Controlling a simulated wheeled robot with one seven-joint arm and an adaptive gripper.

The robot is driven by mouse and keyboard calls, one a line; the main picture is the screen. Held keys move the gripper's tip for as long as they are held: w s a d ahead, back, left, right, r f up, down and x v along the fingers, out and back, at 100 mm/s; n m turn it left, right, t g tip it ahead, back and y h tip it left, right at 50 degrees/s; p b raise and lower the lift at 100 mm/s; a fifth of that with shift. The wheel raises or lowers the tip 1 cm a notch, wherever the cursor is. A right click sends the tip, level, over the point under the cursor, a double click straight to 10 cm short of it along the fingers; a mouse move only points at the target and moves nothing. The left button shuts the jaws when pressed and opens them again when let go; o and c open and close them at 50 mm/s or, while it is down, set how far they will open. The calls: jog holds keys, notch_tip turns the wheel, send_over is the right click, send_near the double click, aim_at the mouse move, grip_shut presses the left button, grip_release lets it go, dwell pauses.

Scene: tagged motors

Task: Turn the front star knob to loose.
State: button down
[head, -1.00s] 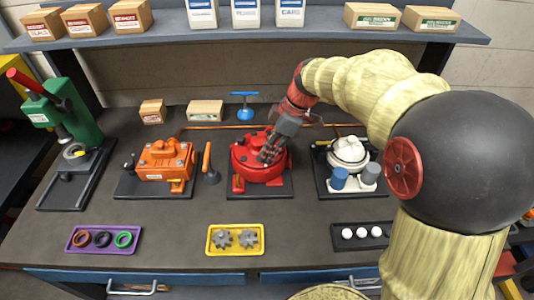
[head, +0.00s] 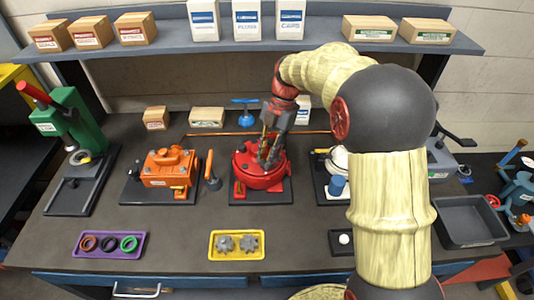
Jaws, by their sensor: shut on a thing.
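The red motor (head: 248,184) stands on a dark base plate (head: 243,197) in the middle of the bench in the head view. My gripper (head: 268,164) reaches down onto the top of the red motor from behind and above, slightly tilted. Its fingers are closed at the motor's top, around what appears to be the front star knob. The fingers hide that knob, so its shape and turn angle cannot be seen.
A white motor (head: 340,160) on the right is partly behind my arm. A yellow tray (head: 213,251) with gears lies in front. A copper pipe (head: 215,135) runs behind.

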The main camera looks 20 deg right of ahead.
jog(key=n+p, duration=0.2)
jog(key=n+g+h+p, duration=0.1)
jog(key=n, duration=0.2)
jog(key=shift+a+f+g+h+p, duration=0.1)
jog(key=shift+a+g+h+p, duration=0.1)
jog(key=shift+g+h+p, duration=0.15)
jog(key=shift+w+a+f+n+h+p, duration=0.1)
jog(key=shift+n+h+p, duration=0.35)
jog(key=shift+n+p, duration=1)
jog(key=shift+n, duration=0.45)
jog(key=c, duration=2)
grip_release()
jog(key=o, duration=0.4)
jog(key=shift+w, duration=0.15)
jog(key=shift+r, duration=0.25)
jog(key=v, duration=1.1)
jog(key=shift+w+r, duration=0.3)
jog(key=shift+w, duration=0.05)
